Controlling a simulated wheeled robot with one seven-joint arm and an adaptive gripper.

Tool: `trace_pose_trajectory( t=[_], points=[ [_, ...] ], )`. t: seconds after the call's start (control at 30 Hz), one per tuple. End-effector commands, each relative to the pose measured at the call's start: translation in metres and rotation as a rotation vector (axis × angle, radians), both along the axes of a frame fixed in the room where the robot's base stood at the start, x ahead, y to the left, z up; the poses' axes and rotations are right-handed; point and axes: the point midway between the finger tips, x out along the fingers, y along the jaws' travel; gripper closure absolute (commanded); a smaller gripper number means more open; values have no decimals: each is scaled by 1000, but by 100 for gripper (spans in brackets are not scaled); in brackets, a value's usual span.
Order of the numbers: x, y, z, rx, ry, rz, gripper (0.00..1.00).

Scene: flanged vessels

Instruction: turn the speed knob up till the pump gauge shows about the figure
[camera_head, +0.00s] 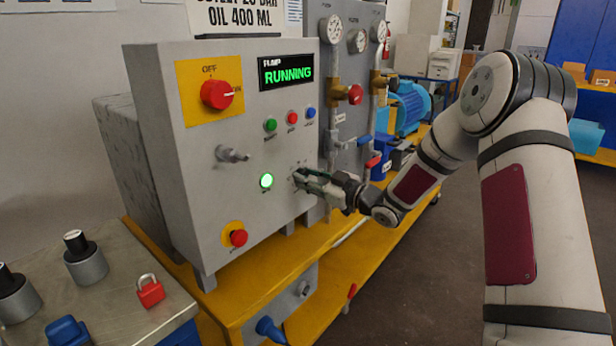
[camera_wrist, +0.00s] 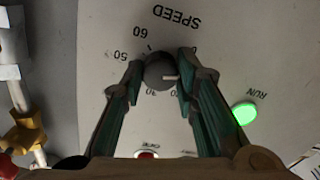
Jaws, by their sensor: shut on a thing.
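The dark round speed knob (camera_wrist: 160,72) stands on the grey control panel (camera_head: 215,130), under the upside-down word SPEED in the wrist view. A pale line on the knob points right in that view, towards the low end of its scale. My gripper (camera_head: 301,178) is shut on the knob, one fingertip on each side; it also shows in the wrist view (camera_wrist: 161,76). In the head view the knob is hidden by the fingers. The display (camera_head: 287,72) reads PUMP RUNNING. Several gauges (camera_head: 331,30) are on the panel behind; their readings are too small to tell.
A green RUN lamp (camera_head: 266,181) is lit beside the knob. A red rotary switch (camera_head: 216,95), small buttons (camera_head: 271,125) and a red button (camera_head: 238,238) share the panel. A sign (camera_head: 240,14) above, cut off at the top, reads OIL 400 ML. A yellow bench (camera_head: 325,270) runs below.

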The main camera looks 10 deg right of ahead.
Motion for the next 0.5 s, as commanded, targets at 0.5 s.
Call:
trace_pose_trajectory(
  t=[0.5],
  points=[
    [-3, -3, 0, -2, -1, -1, 52]
  ],
)
